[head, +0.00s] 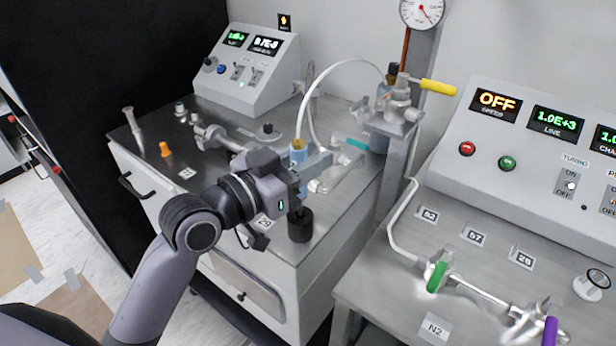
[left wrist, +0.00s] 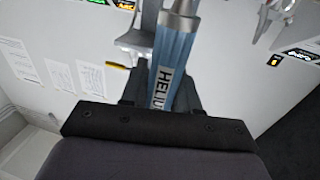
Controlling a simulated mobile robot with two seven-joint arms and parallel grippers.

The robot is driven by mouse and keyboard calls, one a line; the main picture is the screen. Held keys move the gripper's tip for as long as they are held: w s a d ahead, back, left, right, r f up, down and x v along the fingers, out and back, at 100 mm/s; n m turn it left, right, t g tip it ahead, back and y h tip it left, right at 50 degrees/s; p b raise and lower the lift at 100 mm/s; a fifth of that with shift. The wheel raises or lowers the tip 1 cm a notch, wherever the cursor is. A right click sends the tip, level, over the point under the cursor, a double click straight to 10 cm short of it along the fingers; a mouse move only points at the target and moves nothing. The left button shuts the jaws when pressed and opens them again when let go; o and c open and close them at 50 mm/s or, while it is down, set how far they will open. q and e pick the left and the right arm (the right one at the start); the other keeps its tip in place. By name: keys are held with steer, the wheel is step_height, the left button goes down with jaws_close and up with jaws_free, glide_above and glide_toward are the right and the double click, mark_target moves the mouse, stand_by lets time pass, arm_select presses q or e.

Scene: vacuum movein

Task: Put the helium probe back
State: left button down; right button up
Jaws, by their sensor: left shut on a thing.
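The helium probe (head: 298,154) is a light-blue cylinder with a brass-coloured top, roughly upright over the left cabinet. My left gripper (head: 305,172) is shut on it. The left wrist view shows the blue body (left wrist: 175,55) with part of the label "HELIU" between the fingers. A white hose (head: 313,92) arcs from near the probe's top toward the valve assembly at the back. A black cylinder (head: 300,226) shows below my gripper, near the cabinet's right front. My gripper hides the probe's lower end, so I cannot tell whether they touch. My right gripper is out of view.
A display console (head: 245,68) stands behind. A valve assembly with a yellow handle (head: 438,87) stands right of the probe. The right bench holds an "OFF" panel (head: 535,150) and a green-handled valve (head: 436,276).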

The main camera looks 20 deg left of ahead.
arm_select(q)
steer(key=shift+f, duration=1.75)
steer(key=shift+f+b, duration=0.1)
steer(key=shift+b, duration=0.2)
steer(key=shift+f, duration=0.4)
steer(key=c, duration=0.8)
jaws_free()
